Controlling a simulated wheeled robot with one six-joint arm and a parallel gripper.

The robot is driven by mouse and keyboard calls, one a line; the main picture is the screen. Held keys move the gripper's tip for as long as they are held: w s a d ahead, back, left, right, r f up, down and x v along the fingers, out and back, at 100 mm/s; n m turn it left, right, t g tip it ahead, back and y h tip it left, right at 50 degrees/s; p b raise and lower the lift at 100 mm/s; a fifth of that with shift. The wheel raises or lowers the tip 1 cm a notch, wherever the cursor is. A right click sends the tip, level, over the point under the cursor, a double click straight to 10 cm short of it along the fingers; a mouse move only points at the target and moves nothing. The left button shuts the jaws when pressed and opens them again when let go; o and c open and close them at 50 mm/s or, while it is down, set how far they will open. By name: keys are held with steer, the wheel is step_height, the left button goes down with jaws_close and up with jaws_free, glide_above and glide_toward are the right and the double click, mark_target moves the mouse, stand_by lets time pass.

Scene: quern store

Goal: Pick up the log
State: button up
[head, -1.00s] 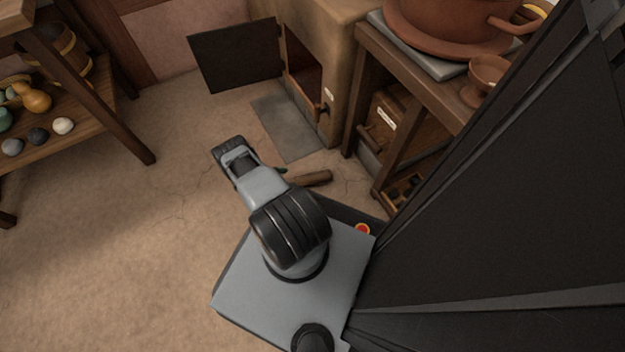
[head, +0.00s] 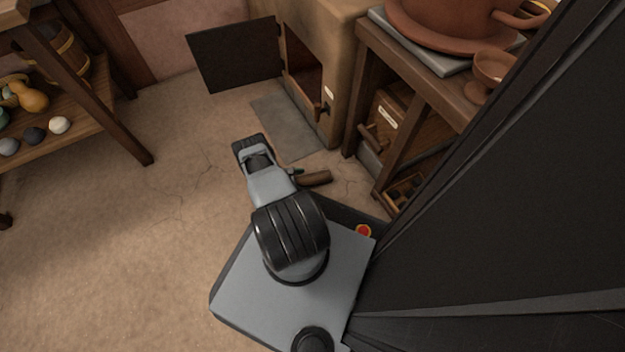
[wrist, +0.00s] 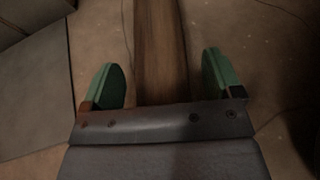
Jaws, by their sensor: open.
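The log (head: 318,178) is a short brown piece lying on the floor just beyond my base, partly hidden by my arm in the head view. In the wrist view the log (wrist: 158,45) runs lengthwise from the top edge down to my gripper's front edge. My gripper (wrist: 161,75) is open, with one green finger on each side of the log and a visible gap on both sides. No grip on the log shows. In the head view only a small green bit of the gripper shows beside the log.
An oven (head: 322,40) with its dark door (head: 236,54) open stands behind a grey floor slab (head: 287,126). A wooden table (head: 418,76) with a large clay pot (head: 440,18) is at right. A shelf (head: 75,135) with gourds is at left. Floor at left is clear.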

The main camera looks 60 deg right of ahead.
steer(key=c, duration=1.1)
steer(key=shift+c, duration=0.2)
steer(key=shift+r, duration=0.15)
